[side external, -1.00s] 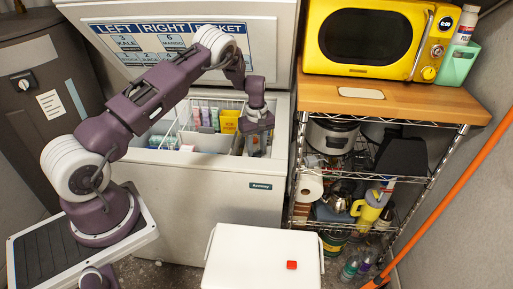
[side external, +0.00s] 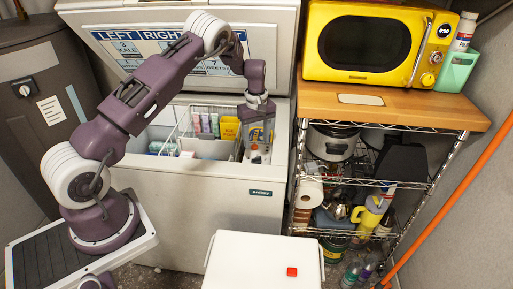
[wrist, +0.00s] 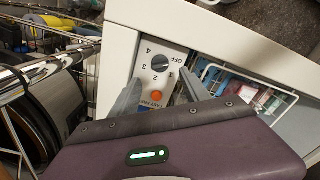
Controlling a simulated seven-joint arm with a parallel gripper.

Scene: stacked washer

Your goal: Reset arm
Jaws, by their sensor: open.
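My gripper (side external: 257,135) hangs from my raised arm over the right end of the open chest freezer (side external: 215,205). In the wrist view my gripper (wrist: 160,92) has its two fingers apart with nothing between them. Beyond the fingers lies a control panel (wrist: 178,52) with a black dial (wrist: 161,62) marked with numbers and OFF, and an orange button (wrist: 157,95). The fingers appear apart from the dial.
The freezer's lid (side external: 115,14) stands open, and a wire basket (wrist: 245,82) with packages sits inside. A wire shelf with a wooden top (side external: 400,104) and a yellow microwave (side external: 365,45) stands at right. A white box (side external: 262,262) with a red button (side external: 292,272) is in front.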

